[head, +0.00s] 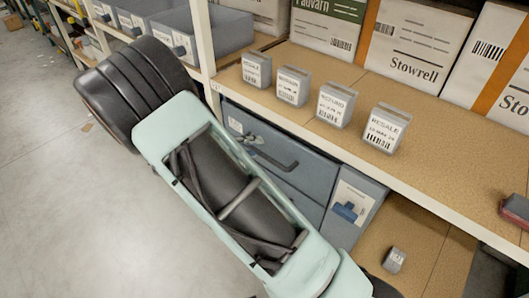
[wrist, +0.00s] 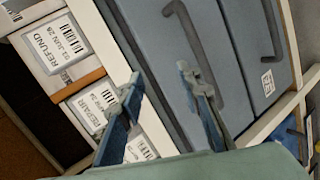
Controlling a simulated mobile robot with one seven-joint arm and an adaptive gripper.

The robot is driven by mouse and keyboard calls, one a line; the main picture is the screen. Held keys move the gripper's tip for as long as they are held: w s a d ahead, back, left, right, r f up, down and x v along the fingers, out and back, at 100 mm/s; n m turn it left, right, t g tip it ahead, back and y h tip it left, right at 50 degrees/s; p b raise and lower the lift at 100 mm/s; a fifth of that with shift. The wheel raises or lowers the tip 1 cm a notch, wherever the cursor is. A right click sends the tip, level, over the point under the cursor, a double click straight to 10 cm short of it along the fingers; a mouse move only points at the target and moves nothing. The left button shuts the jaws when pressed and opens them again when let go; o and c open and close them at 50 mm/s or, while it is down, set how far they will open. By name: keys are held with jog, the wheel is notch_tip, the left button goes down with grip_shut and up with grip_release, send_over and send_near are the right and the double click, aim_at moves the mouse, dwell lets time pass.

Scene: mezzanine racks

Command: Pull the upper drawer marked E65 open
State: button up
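A blue-grey drawer unit stands under the wooden shelf in the head view, partly hidden behind my arm. Its upper drawer front (head: 310,168) has a dark bar handle (head: 272,156) and a pale label (head: 236,124) too small to read. The drawers look closed. In the wrist view two drawer fronts show, tilted, with a nearer dark handle (wrist: 208,45) and a second handle (wrist: 257,15). A small white label (wrist: 267,82) there is unreadable, so I cannot tell which drawer is E65. My gripper (wrist: 160,77) is open and empty, its fingers apart near the nearer handle.
Several grey tagged blocks (head: 333,104) stand along the shelf edge above the drawers, with cartons (head: 418,40) behind. A grey bin with a blue grip (head: 347,211) sits right of the drawers.

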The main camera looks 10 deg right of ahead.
aim_at(266, 156)
notch_tip(266, 156, down, 10)
jog(key=a+n+t+h, duration=0.1)
jog(key=a+n+t, duration=0.2)
jog(key=x, duration=0.3)
jog(key=b+x, duration=0.1)
jog(key=x, duration=0.3)
jog(key=r+b+x, duration=0.1)
jog(key=x, duration=0.3)
jog(key=shift+d, duration=0.15)
grip_shut()
